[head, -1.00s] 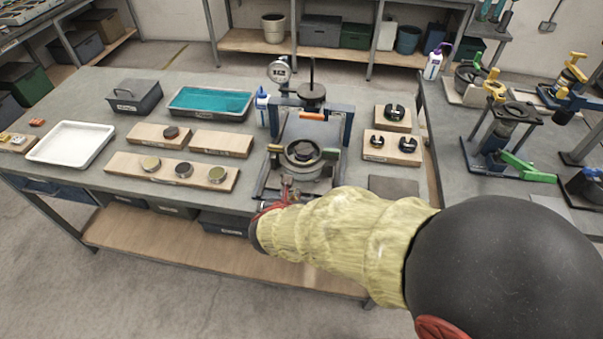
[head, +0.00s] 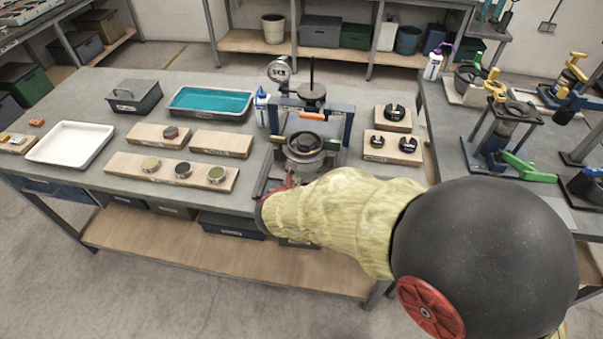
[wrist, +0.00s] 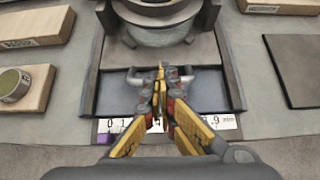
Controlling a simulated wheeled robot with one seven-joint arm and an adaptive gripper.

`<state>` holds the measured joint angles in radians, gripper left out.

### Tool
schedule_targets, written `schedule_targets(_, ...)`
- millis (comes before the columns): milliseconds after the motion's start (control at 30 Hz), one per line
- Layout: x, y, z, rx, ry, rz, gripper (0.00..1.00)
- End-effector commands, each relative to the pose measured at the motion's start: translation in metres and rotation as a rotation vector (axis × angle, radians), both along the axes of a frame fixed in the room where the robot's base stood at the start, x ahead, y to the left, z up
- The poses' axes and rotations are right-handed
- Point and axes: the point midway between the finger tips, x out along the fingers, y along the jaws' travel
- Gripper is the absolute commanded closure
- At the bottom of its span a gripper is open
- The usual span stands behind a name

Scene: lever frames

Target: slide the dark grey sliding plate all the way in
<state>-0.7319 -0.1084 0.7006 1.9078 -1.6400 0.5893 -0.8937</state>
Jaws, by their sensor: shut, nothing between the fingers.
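The dark grey sliding plate (wrist: 113,53) lies between two side rails in the wrist view and carries a round metal pot (wrist: 158,30). The pot also shows in the head view (head: 305,146), under the press frame. A silver bar handle (wrist: 187,78) is at the plate's front. My gripper (wrist: 160,72) is shut and empty, with its tips at the middle of the handle. The fingers hide part of the handle, and I cannot tell whether they touch it. My arm hides the front of the fixture in the head view.
A scale strip (wrist: 222,122) runs along the fixture's front edge. Wooden blocks with round pieces stand left (head: 125,166) and right (head: 393,148) of it. A flat dark plate (wrist: 298,68) lies to the right. A dial gauge (head: 279,71) and a bottle (head: 262,106) stand behind left.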

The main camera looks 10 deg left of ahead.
Motion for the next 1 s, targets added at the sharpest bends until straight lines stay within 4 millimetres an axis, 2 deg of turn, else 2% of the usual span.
schedule_targets(1000, 0.042, -0.004, 0.000, -0.001, 0.000, -0.002, 1.00)
